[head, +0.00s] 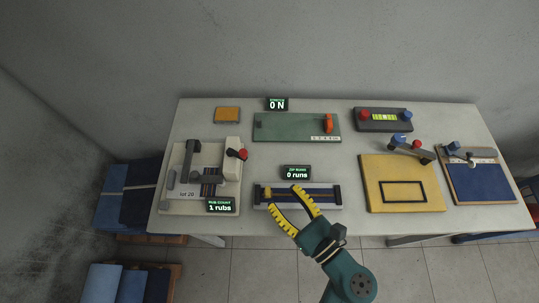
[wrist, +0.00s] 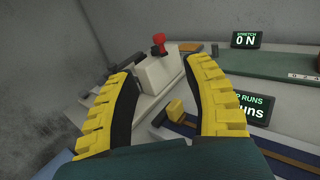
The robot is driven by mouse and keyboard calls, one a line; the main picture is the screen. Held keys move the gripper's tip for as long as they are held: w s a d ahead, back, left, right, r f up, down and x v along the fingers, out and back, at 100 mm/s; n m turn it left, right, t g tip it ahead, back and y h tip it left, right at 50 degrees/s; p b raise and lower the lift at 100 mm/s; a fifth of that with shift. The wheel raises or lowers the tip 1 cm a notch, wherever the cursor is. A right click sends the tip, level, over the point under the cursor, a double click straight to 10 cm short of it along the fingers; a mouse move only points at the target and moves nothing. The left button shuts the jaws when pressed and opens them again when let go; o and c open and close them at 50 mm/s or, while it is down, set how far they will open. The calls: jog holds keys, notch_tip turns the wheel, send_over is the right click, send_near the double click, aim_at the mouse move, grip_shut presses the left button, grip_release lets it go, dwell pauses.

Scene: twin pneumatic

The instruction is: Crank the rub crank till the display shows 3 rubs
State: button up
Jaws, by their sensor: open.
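The rub device (head: 200,178) stands at the table's left, a pale base with a cream housing and a lot label. Its crank (head: 237,154) has a black arm and a red knob on the housing's right side. In the wrist view the red knob (wrist: 158,39) shows above the cream housing (wrist: 158,75), seen between the fingers. The rub count display (head: 221,206) reads 1 rubs. My gripper (head: 288,199) is open and empty. It is over the zip device, to the right of and nearer than the crank, apart from it.
The zip device (head: 330,195) with its 0 runs display (head: 296,172) lies below my gripper. A green stretch board (head: 290,127) with a 0 N display (head: 277,104) is behind. A yellow frame board (head: 375,170) stands right. Bare table separates the crank and zip device.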

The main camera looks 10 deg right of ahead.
aim_at(245, 155)
jog(key=b+x, duration=0.1)
jog(key=x, duration=1.5)
jog(key=shift+w+a+f, duration=0.2)
jog(key=shift+w+a, duration=0.05)
grip_shut()
